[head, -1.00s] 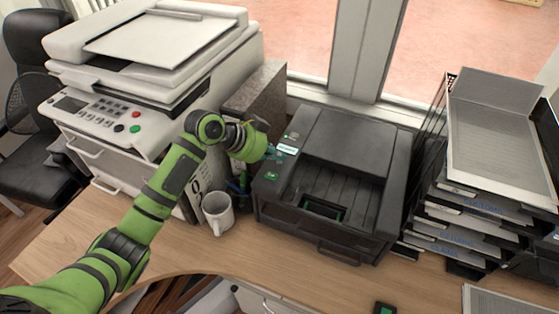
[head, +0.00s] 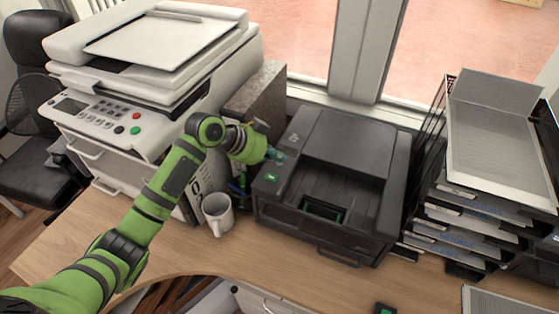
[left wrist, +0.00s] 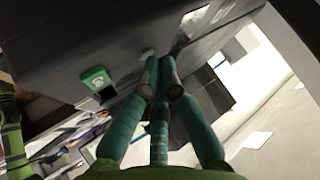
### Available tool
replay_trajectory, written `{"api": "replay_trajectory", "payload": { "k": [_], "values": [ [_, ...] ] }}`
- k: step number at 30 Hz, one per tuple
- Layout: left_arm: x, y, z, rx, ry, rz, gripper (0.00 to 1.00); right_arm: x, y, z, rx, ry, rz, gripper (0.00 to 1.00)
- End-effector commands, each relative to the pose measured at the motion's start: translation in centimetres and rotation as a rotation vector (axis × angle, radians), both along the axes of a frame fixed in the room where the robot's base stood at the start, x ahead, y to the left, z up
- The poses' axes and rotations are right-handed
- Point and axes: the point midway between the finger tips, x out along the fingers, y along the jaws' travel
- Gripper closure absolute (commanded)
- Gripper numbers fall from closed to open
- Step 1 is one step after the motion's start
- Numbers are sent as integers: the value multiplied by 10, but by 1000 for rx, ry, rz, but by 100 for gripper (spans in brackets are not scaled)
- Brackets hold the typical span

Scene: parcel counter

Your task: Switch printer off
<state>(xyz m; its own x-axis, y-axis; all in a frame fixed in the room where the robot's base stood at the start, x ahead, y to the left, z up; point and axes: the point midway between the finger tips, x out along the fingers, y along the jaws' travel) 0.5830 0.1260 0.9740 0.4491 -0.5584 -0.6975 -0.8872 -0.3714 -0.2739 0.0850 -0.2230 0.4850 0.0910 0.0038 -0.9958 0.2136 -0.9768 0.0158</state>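The black printer (head: 345,150) stands on the counter by the window. It also fills the upper part of the left wrist view (left wrist: 100,40). A green key (head: 271,177) is on its left top panel and also shows in the left wrist view (left wrist: 96,77). The panel's display area behind it is dark. My left gripper (head: 278,155) is at this panel, beyond the green key. In the left wrist view its teal fingers (left wrist: 159,62) are drawn together with nothing between them, tips at the printer's surface by a small grey round knob. I cannot tell whether they touch. My right gripper is out of view.
A white mug (head: 217,214) stands on the counter left of the printer, below my left forearm. A large white copier (head: 150,70) is at the left. Stacked paper trays (head: 480,205) stand at the right. The wooden counter in front of the printer is mostly clear.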

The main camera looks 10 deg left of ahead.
Motion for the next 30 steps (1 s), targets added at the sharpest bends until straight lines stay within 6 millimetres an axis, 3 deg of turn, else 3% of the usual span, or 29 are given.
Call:
{"api": "replay_trajectory", "payload": {
  "k": [4,17,30],
  "values": [
    [0,1,10,0,1,1,100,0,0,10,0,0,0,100],
    [0,0,14,-1,-1,0,100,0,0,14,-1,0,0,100],
    [0,0,59,0,-2,-1,100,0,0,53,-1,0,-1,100]
  ]
}}
